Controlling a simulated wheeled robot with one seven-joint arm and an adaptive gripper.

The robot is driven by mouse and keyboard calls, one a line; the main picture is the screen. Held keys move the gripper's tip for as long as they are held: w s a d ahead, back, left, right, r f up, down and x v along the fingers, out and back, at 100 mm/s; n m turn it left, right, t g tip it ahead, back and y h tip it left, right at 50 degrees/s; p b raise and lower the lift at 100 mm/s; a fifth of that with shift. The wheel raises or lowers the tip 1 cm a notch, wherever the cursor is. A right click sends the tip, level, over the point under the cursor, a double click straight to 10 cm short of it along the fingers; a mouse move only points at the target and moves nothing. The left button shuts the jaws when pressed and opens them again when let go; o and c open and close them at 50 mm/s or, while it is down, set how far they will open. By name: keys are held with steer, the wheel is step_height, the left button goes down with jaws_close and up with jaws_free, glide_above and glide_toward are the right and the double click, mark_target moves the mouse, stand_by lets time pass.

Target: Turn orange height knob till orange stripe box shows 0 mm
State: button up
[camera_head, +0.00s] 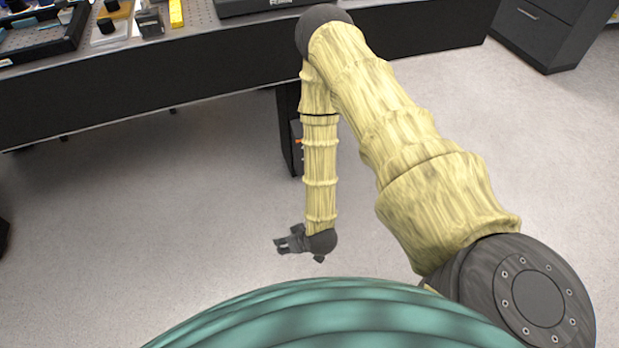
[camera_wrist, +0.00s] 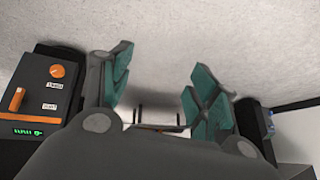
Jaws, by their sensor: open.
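In the wrist view a dark box at the left (camera_wrist: 62,98) carries a round orange knob (camera_wrist: 57,71) and an orange upright handle or stripe (camera_wrist: 17,99). Small white labels beside them are too small to read surely. A green lit display (camera_wrist: 28,132) sits low on the box; its digits are not legible. My gripper (camera_wrist: 160,80) is open and empty, with teal finger pads, to the right of the box and touching nothing. In the head view my gripper (camera_head: 281,245) hangs low over the floor; the box is mostly hidden behind my arm.
A long bench (camera_head: 150,85) with a dark front runs across the back, with several small instruments on its perforated top. A dark pedestal (camera_head: 289,125) stands under it behind my arm. A drawer cabinet (camera_head: 545,32) is at the upper right. The grey floor (camera_head: 130,210) is clear.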

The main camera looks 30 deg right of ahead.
steer(key=w+d+f+t+b, duration=0.4)
steer(key=w+d+f+b, duration=0.1)
steer(key=w+f+b, duration=0.4)
steer(key=w+d+f+t+h+b, duration=0.25)
steer(key=w+d+b, duration=0.2)
steer(key=d, duration=0.25)
steer(key=w+d+f+m+t+h+b, duration=0.1)
steer(key=w+d+f+t+b, duration=0.2)
steer(key=d+b, duration=0.35)
steer(key=w+d+f+t+h+b, duration=0.2)
steer(key=w+d+f+b, duration=0.15)
steer(key=w+d, duration=0.35)
steer(key=d+b+x, duration=0.1)
steer(key=b+x, duration=0.4)
steer(key=x, duration=0.4)
steer(key=shift+d, duration=0.25)
steer(key=shift+w+g, duration=0.1)
steer(key=shift+g, duration=0.15)
steer(key=shift+c, duration=0.2)
steer(key=c, duration=1)
